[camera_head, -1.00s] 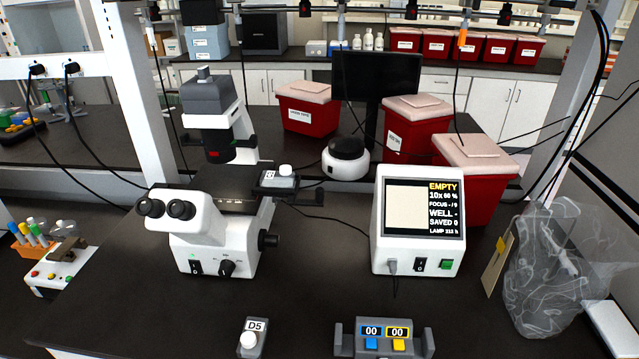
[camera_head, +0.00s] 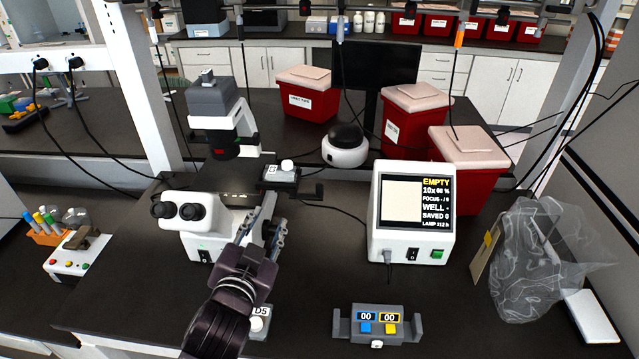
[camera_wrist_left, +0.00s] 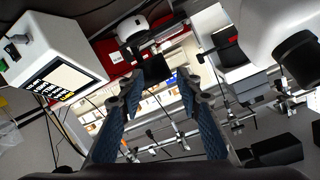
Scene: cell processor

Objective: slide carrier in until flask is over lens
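The microscope (camera_head: 208,226) stands on the bench at left, its dark stage (camera_head: 236,178) under a black lamp head. The carrier (camera_head: 281,178) is a grey block with a white knob at the stage's right edge. I cannot make out a flask on it, and the lens is hidden. My left gripper (camera_head: 270,205) is just below the carrier in the head view, pointing towards it. In the left wrist view its blue fingers (camera_wrist_left: 156,85) are apart with nothing held between them. I cannot tell whether a finger touches the carrier. My right gripper is not in view.
A display unit (camera_head: 412,215) reading EMPTY stands to the right. A D5 block (camera_head: 260,314) is partly behind my left arm. A grey counter with blue and yellow buttons (camera_head: 377,325) sits in front. Red bins (camera_head: 462,175) and a clear bag (camera_head: 540,260) lie further right.

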